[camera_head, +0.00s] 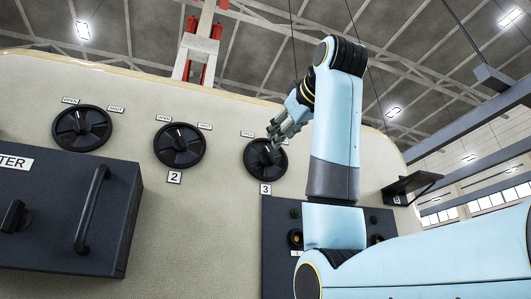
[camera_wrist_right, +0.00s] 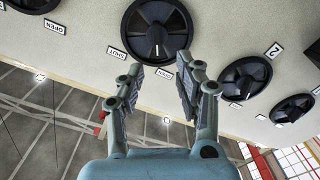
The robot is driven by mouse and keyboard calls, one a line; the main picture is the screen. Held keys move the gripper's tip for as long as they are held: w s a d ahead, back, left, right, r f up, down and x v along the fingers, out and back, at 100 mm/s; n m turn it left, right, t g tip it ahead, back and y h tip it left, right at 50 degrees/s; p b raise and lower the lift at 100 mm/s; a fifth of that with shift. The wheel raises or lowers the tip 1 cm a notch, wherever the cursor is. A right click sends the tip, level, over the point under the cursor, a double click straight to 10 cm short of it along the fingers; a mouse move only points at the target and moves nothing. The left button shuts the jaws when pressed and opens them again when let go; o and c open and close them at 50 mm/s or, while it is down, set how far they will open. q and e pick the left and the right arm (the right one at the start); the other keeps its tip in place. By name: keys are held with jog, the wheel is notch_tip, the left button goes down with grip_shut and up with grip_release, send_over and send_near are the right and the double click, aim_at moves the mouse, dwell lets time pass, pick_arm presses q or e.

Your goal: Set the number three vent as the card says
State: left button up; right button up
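The number three vent (camera_head: 260,165) is a round black dial on the cream wall, above a "3" plate (camera_head: 265,189). An OPEN label (camera_head: 247,134) is at its upper left; the SHUT side is hidden behind my gripper. In the right wrist view, turned over, the vent (camera_wrist_right: 157,30) shows a spoked face and central hub, with SHUT (camera_wrist_right: 117,53) and OPEN (camera_wrist_right: 163,74) labels. No card is seen.
Vent two (camera_head: 180,145) and another vent (camera_head: 82,127) are to the left. A fourth vent (camera_wrist_right: 30,3) shows at the wrist view's corner. A dark box with a handle (camera_head: 92,210) juts out lower left; a dark panel (camera_head: 280,262) and shelf (camera_head: 412,187) are right.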

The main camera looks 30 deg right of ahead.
aim_at(269, 151)
jog(key=p+x, duration=0.1)
jog(key=x, duration=0.2)
jog(key=p+x, duration=0.2)
jog(key=x, duration=0.1)
jog(key=r+p+x, duration=0.1)
jog(key=x, duration=0.2)
jog(key=shift+w+d, duration=0.25)
jog(key=shift+w, duration=0.05)
jog(key=shift+w+f+p, duration=0.1)
jog(key=shift+w+p, duration=0.25)
jog(key=shift+w, duration=0.15)
jog(key=shift+c, duration=0.3)
grip_shut()
